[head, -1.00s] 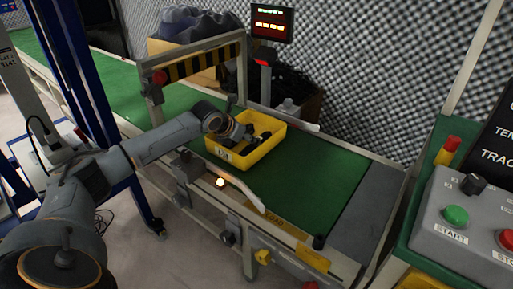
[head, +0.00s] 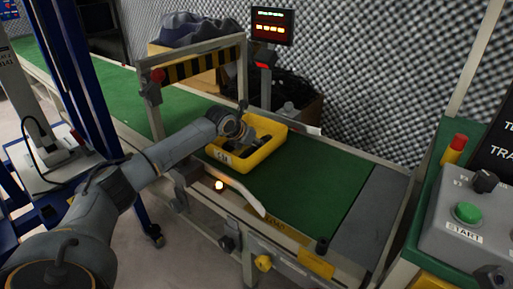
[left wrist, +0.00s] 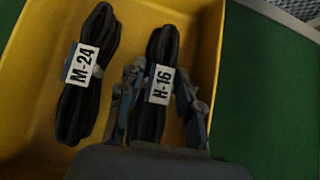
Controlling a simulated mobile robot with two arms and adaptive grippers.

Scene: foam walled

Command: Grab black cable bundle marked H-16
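The black cable bundle marked H-16 (left wrist: 163,45) lies in the yellow bin (head: 257,159), with its white label (left wrist: 158,86) facing up. My left gripper (left wrist: 163,90) reaches down into the bin, with one finger on each side of this bundle near its label. The fingers look open, and I cannot tell whether they touch the cable. In the head view the left gripper (head: 243,132) is over the bin's left part, its tips mostly hidden. A second black bundle marked M-24 (left wrist: 101,28) lies left of H-16 in the left wrist view. My right gripper is not seen.
The bin stands on the green conveyor (head: 307,186), beside a striped gate (head: 200,65). A low side rail (head: 245,192) runs along the near edge. Green belt to the bin's right is clear. A control box (head: 455,230) is at the far right.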

